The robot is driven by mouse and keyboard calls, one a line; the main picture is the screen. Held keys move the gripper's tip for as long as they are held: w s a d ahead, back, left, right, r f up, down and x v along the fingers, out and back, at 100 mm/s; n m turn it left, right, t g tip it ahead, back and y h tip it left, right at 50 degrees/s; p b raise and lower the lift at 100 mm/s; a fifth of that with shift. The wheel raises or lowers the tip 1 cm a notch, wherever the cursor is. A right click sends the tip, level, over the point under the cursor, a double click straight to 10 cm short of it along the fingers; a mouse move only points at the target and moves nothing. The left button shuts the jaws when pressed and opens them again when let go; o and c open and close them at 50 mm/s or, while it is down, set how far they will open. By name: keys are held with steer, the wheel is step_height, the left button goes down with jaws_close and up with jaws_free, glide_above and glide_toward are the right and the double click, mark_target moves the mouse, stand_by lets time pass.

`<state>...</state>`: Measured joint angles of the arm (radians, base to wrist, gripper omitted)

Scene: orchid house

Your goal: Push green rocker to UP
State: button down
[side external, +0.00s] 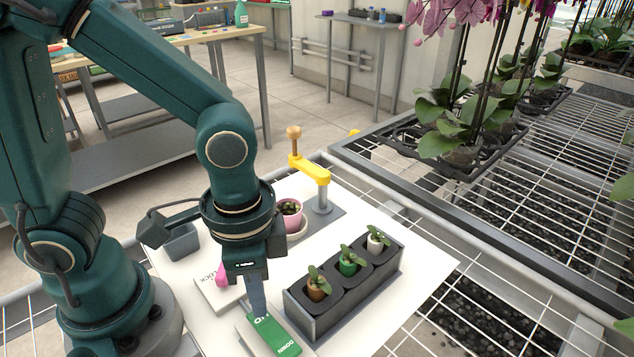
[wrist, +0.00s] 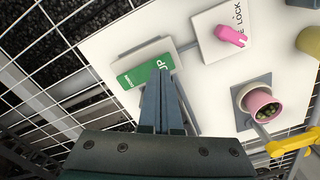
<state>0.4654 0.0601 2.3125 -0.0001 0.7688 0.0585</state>
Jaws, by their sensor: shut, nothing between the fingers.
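The green rocker (side external: 287,346) sits on a pale base on the white board at the front, with DOWN on its near end and UP on its far end. It also shows in the wrist view (wrist: 130,77), where UP is at the right end beside my fingers. My gripper (side external: 259,309) is shut and empty, pointing down at the UP end. In the wrist view, my gripper (wrist: 161,76) has its tips overlapping the UP end and hiding part of it. I cannot tell whether the tips touch the rocker.
A dark tray (side external: 318,325) with several small potted plants stands right of the rocker. A LOCK plate with a pink knob (side external: 221,277) lies behind it. A pink pot (side external: 291,223) and a yellow crank (side external: 315,170) stand farther back. Wire mesh surrounds the board.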

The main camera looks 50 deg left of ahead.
mark_target(262, 319)
step_height(262, 319, up, 5)
steer(key=shift+f, duration=0.1)
stand_by(0.5)
steer(key=a+r+n+t, duration=0.4)
steer(key=a+n+t, duration=0.1)
steer(key=a, duration=0.3)
steer(key=shift+w+r+n+t, duration=0.3)
steer(key=shift+w+n, duration=0.1)
steer(key=shift+n, duration=0.1)
